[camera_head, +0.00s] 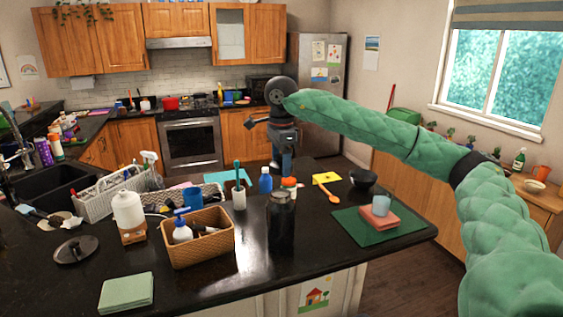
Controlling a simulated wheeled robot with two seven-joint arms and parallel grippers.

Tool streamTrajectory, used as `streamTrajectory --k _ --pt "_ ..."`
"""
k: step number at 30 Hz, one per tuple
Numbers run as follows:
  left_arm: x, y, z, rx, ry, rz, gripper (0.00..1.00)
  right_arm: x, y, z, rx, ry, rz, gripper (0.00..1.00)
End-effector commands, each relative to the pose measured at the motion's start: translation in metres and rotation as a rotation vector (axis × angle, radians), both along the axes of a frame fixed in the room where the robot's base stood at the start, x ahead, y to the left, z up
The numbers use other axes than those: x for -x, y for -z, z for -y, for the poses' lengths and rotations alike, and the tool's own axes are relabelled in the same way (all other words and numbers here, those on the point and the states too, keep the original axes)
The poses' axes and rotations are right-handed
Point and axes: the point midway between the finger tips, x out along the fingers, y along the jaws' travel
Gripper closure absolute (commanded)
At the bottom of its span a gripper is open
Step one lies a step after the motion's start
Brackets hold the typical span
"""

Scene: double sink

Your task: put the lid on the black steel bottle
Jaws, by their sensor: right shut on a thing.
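The black steel bottle (281,228) stands upright on the dark counter, near its front edge at the middle. My right arm reaches in from the right in a green sleeve. Its gripper (286,166) points down beyond the bottle, over the far side of the counter, apart from the bottle. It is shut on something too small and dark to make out. I cannot clearly tell the bottle's lid apart in this view. A flat dark round lid with a knob (75,250) lies at the counter's left. My left gripper is not in view.
A wicker basket (205,245) with bottles stands left of the black bottle. A blue bottle (265,182), an orange spoon (326,191), a black bowl (362,178) and a green mat (350,226) are nearby. The sink (45,188) is at left. Some counter right of the bottle is clear.

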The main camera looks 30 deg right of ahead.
Motion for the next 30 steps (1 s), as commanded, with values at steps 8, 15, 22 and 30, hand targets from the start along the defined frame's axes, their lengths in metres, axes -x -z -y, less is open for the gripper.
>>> streamTrajectory --k 8,15,22,30 --pt "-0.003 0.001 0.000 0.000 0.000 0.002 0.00 0.000 0.005 0.000 0.000 -0.056 -0.001 0.61" --pt "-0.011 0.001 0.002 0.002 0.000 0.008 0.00 0.000 0.023 0.000 0.001 -0.054 -0.001 0.61" --pt "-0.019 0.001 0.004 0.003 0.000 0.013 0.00 0.000 0.041 0.000 0.001 -0.053 -0.001 0.61" --pt "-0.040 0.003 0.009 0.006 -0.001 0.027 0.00 0.000 0.053 0.000 0.000 -0.053 0.000 0.61"
